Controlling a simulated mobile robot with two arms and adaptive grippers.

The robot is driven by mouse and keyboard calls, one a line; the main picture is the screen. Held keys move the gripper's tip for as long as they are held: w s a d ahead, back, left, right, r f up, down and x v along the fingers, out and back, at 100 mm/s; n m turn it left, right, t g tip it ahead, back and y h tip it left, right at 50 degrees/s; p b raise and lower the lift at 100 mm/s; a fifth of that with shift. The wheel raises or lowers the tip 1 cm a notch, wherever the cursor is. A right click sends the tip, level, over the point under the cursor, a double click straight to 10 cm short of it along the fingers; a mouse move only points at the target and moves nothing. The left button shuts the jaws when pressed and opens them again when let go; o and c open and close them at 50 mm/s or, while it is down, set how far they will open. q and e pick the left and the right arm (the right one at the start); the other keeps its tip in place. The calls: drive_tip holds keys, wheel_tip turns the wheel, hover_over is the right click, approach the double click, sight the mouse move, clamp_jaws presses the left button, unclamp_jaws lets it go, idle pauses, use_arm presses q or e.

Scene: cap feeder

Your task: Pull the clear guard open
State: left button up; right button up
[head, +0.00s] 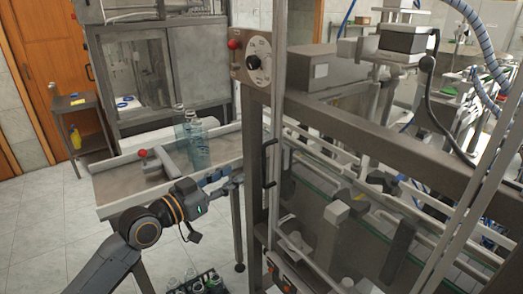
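The clear guard (318,185) is a see-through panel at the front of the machine, right of a grey metal post. Its edges are hard to make out against the parts behind it. A dark handle (269,165) stands upright beside the post, near the panel's left side. My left gripper (236,182) reaches in from the lower left and ends just left of the post, at about the height of the handle's lower end. It appears apart from the handle. Its fingers are small and dark, so their opening is unclear. I cannot make out my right gripper.
A metal side table (110,183) carries clear bottles (197,146) just behind my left arm. A control box with a red button (233,44) and a black knob is on the post. A crate of bottles (198,284) is on the floor below. Tiled floor is free at left.

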use_arm(q)
drive_tip(key=w+d+r+p, duration=0.1)
drive_tip(key=w+d, duration=0.1)
drive_tip(key=d, duration=0.1)
drive_tip(key=p, duration=0.1)
hover_over(263, 184)
drive_tip(key=shift+w+a+f, duration=0.1)
drive_tip(key=shift+f, duration=0.3)
drive_tip(key=shift+w+d, duration=0.25)
drive_tip(key=shift+c, duration=0.2)
clamp_jaws()
drive_tip(key=shift+a+f, duration=0.1)
use_arm(e)
drive_tip(key=s+r, duration=0.2)
drive_tip(key=shift+s+r, duration=0.2)
drive_tip(key=shift+r, duration=0.15)
